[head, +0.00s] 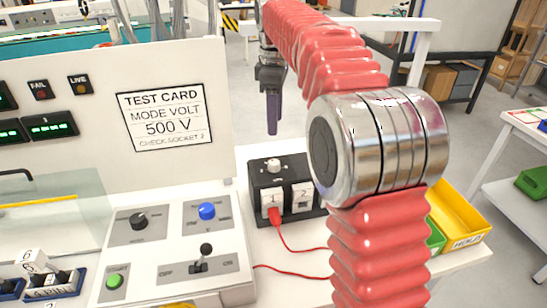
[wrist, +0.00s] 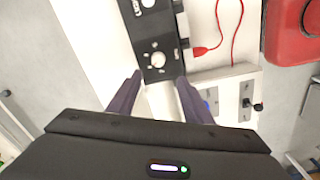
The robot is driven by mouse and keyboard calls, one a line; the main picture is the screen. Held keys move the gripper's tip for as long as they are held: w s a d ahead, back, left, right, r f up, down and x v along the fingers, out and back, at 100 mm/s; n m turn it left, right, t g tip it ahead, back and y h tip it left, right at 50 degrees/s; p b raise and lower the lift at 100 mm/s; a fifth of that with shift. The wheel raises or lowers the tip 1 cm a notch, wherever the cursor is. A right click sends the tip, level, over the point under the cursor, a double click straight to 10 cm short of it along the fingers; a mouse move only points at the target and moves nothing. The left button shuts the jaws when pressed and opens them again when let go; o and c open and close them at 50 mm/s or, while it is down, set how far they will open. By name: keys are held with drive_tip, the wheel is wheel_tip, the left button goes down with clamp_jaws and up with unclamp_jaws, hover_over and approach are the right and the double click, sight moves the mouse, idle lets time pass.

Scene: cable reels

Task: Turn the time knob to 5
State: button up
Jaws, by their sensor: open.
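A white knob (head: 273,166) stands on top of a black socket box (head: 262,180). In the wrist view the white knob (wrist: 157,60) sits on the black face with small marks around it, too small to read. A second light knob (wrist: 147,3) shows at the top edge of that view. No label lets me tell which is the time knob. My gripper (head: 272,128) points down above and behind the box. In the wrist view my gripper (wrist: 158,77) is open and empty, its two dark fingers apart, with the white knob just beyond the gap.
The control panel (head: 180,262) carries a black knob (head: 138,220), a blue knob (head: 207,211), a lever (head: 204,258) and a green button (head: 114,281). A test card (head: 166,118) reads 500 V. A yellow bin (head: 462,220) stands right.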

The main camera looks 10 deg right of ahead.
sight(274, 162)
drive_tip(key=shift+w+f, duration=0.15)
drive_tip(key=shift+w, duration=0.2)
drive_tip(key=f, duration=1.3)
drive_tip(key=shift+w+d+f, duration=0.1)
drive_tip(key=shift+w+f, duration=0.1)
drive_tip(key=shift+f, duration=0.2)
drive_tip(key=shift+c, duration=0.4)
drive_tip(key=c, duration=0.9)
drive_tip(key=shift+a, duration=0.2)
drive_tip(key=shift+c, duration=0.5)
drive_tip(key=shift+d, duration=0.1)
